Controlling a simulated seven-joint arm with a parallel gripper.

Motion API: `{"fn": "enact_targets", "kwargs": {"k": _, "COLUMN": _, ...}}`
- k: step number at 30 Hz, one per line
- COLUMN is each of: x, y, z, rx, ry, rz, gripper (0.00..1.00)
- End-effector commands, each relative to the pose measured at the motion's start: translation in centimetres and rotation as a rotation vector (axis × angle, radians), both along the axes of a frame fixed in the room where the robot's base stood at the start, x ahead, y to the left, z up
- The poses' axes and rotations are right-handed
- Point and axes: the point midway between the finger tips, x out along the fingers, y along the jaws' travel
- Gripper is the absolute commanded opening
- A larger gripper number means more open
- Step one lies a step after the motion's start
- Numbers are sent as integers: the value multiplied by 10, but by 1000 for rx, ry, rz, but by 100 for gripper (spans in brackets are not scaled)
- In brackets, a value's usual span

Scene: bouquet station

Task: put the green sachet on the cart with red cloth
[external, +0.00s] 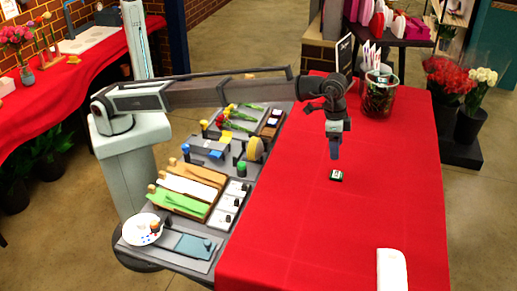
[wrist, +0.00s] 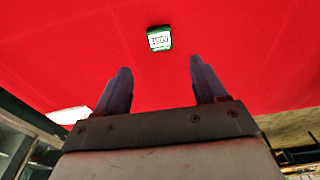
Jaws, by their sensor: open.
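A small dark green sachet (external: 336,176) with a white label lies flat on the red cloth (external: 300,225) covering the large surface at the right. In the wrist view the sachet (wrist: 159,38) lies beyond the fingertips, roughly centred between them, and its label has print on it. My gripper (external: 334,154) points down above the cloth, close to the sachet and apart from it. The wrist view shows my gripper (wrist: 160,68) with its two fingers spread and nothing between them.
A glass jar (external: 378,95) with packets stands at the cloth's far end. A white object (external: 391,270) lies at its near edge. A grey workbench (external: 195,249) with trays and tools adjoins the left side. Another red-covered table (external: 70,75) is at far left. The cloth around the sachet is clear.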

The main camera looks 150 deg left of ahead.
Motion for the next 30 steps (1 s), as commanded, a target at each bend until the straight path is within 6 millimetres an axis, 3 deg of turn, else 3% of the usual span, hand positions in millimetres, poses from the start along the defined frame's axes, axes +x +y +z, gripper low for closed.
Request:
{"fn": "enact_targets", "kwargs": {"k": 7, "x": -2, "y": -2, "z": 17, "rx": 0, "ry": 0, "rz": 0, "gripper": 71}}
{"fn": "enact_targets", "kwargs": {"k": 30, "x": -2, "y": -2, "z": 18, "rx": 0, "ry": 0, "rz": 0, "gripper": 71}}
